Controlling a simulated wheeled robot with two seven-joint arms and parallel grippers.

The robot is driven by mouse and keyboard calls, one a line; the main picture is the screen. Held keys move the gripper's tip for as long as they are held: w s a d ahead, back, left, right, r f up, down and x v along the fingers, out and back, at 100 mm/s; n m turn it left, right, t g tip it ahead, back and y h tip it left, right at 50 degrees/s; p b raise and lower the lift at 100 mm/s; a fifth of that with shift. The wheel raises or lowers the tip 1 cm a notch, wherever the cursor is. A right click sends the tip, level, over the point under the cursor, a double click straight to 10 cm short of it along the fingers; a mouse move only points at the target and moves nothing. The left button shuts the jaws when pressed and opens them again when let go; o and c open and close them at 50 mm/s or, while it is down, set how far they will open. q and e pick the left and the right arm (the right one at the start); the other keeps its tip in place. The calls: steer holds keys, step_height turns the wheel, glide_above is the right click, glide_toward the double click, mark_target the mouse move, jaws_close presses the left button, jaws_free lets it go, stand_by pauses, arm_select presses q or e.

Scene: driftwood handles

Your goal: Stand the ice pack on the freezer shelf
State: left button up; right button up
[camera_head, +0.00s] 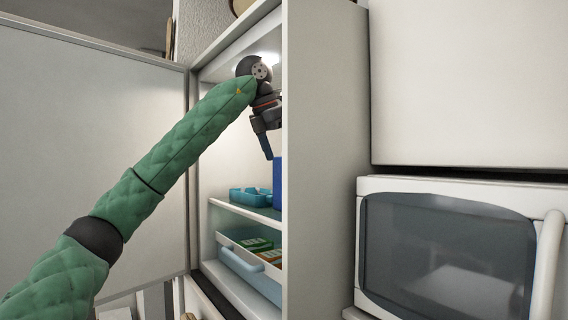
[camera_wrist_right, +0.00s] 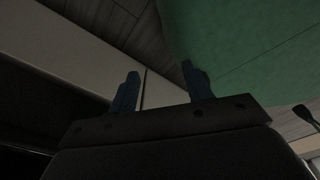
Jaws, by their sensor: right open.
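A dark blue block (camera_head: 278,182), likely the ice pack, stands upright on the freezer shelf (camera_head: 235,210). Only its left strip shows; the cabinet side panel hides the rest. My left gripper (camera_head: 267,152) is inside the freezer, pointing down just above and left of the block's top. One blue finger shows, so its opening is unclear, as is any contact with the block. My right gripper (camera_wrist_right: 160,82) shows only in the right wrist view, its two fingers apart with nothing between them.
Below is a bin (camera_head: 240,262) with green and orange boxes. The open freezer door (camera_head: 90,130) stands left. A side panel (camera_head: 325,160) and a microwave (camera_head: 450,245) are on the right.

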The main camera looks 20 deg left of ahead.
arm_select(q)
steer(key=s+a, duration=0.7)
steer(key=s, duration=0.2)
steer(key=shift+s+a+r+b, duration=0.2)
steer(key=shift+s+a+b, duration=0.1)
